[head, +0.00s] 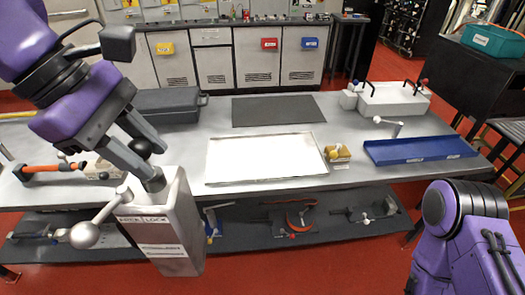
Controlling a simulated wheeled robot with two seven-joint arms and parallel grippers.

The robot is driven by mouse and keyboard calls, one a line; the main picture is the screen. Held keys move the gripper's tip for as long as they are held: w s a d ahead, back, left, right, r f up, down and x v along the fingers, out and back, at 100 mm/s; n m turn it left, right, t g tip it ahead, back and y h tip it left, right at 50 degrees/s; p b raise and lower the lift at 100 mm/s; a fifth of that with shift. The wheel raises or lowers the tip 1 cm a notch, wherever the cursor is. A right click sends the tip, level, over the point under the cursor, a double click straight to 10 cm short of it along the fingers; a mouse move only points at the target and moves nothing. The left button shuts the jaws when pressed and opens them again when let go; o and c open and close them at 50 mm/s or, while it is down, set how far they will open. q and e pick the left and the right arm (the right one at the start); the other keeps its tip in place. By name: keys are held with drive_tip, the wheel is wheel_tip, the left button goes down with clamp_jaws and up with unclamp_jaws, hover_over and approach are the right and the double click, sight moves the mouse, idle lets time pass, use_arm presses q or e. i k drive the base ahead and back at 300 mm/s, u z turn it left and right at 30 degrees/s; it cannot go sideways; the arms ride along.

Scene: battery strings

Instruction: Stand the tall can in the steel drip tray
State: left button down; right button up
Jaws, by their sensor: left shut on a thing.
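The steel drip tray (268,157), shallow and bright with a raised rim, lies empty in the middle of the grey table. My left gripper (148,163) points down and right at the left of the head view, left of the tray. It is shut on a small dark, round-topped thing (141,147), mostly hidden between its fingers. I cannot tell whether this is the tall can, and I see no other clear tall can. My right gripper is out of view; only part of my right arm shows at lower right.
A grey lettered lock box (160,230) with a ball-ended lever (84,235) stands close below my left gripper. A blue tray (420,150), a yellow block (338,153), a dark mat (279,111) and a dark case (167,107) lie on the table. A lower shelf holds tools.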

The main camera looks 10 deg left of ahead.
sight(249, 152)
drive_tip(key=z, duration=0.05)
drive_tip(key=i, duration=1.3)
